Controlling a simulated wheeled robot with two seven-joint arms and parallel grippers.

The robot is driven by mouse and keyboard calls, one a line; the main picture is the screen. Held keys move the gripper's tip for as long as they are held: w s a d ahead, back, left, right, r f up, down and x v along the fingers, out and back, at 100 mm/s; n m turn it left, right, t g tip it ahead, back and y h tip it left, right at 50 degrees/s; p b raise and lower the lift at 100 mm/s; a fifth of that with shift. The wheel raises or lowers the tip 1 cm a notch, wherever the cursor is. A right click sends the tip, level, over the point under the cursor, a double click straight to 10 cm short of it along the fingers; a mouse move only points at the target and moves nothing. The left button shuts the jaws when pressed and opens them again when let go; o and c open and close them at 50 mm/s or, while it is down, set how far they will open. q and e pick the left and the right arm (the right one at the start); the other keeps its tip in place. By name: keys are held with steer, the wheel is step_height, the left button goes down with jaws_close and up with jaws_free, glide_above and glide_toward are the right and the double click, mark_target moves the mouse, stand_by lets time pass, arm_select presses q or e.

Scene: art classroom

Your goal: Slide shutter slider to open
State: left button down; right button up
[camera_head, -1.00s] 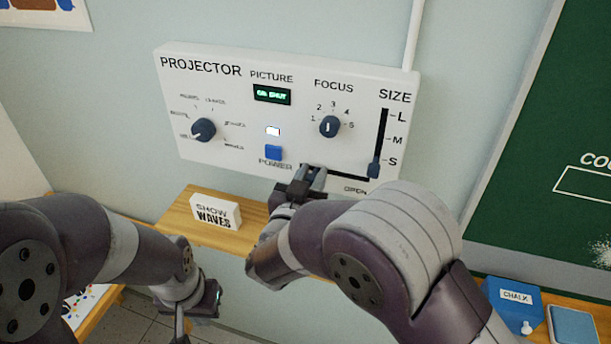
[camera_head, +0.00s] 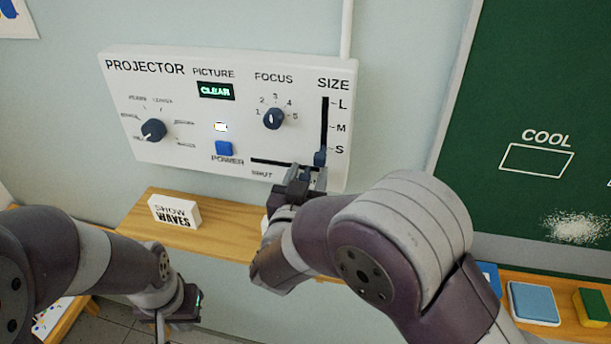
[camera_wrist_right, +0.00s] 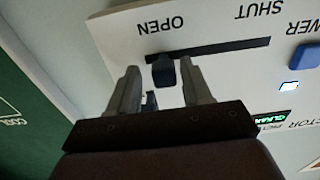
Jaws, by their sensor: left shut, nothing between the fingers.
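The white projector panel (camera_head: 180,125) on the wall has a dark horizontal shutter slot (camera_head: 272,163) with "SHUT" at its left end. My right gripper (camera_head: 305,178) covers the slot's right end in the head view. In the right wrist view, which is upside down, the dark blue shutter slider (camera_wrist_right: 164,70) sits at the "OPEN" end of its slot (camera_wrist_right: 225,46). My right gripper (camera_wrist_right: 162,88) is open, with one finger on each side of the slider and visible gaps. My left gripper (camera_head: 162,325) is shut and empty, low at left. The picture display (camera_head: 216,91) reads "CLEAR".
The size slider (camera_head: 320,157) is close above my right gripper, near S. The power button (camera_head: 223,148) and focus knob (camera_head: 274,118) are on the panel. A wooden shelf (camera_head: 215,230) below holds a "SHOW WAVES" block (camera_head: 174,211). A green chalkboard (camera_head: 545,90) is at right.

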steer(key=shift+s, duration=0.1)
steer(key=shift+s+a, duration=0.15)
steer(key=shift+s, duration=0.1)
steer(key=b+v, duration=0.3)
steer(key=v, duration=0.9)
